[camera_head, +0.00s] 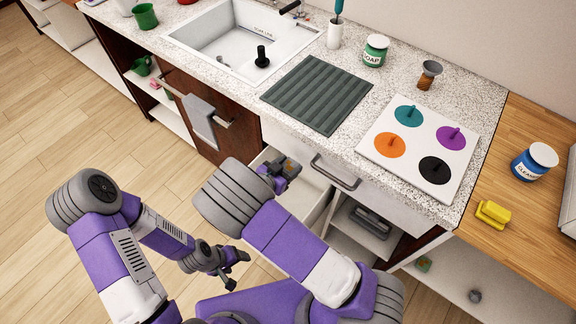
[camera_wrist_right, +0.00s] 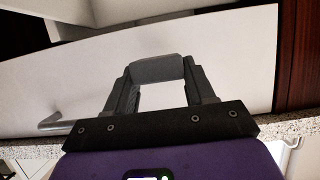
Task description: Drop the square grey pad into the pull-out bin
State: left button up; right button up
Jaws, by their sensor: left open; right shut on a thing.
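My right gripper (camera_head: 283,172) is over the open white pull-out bin (camera_head: 317,208) below the counter. It is shut on a dark grey pad, small and partly hidden in the head view. In the right wrist view the grey pad (camera_wrist_right: 158,69) is between the fingertips of the right gripper (camera_wrist_right: 160,82), with a white panel behind it. My left gripper (camera_head: 232,274) is open and empty, low over the wood floor and left of the bin. Much of the bin is hidden by my right arm.
A metal handle (camera_head: 335,172) is on the white front right of my right gripper. A ribbed dark mat (camera_head: 318,93) and a white board with coloured discs (camera_head: 453,170) lie on the counter above. A towel (camera_head: 201,117) hangs on a rail to the left. The floor at left is clear.

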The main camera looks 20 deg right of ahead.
jog(key=o, duration=1.1)
jog(key=p+v, duration=0.2)
jog(key=v, duration=0.5)
jog(key=shift+s+a+r, duration=0.15)
jog(key=shift+a+r, duration=0.05)
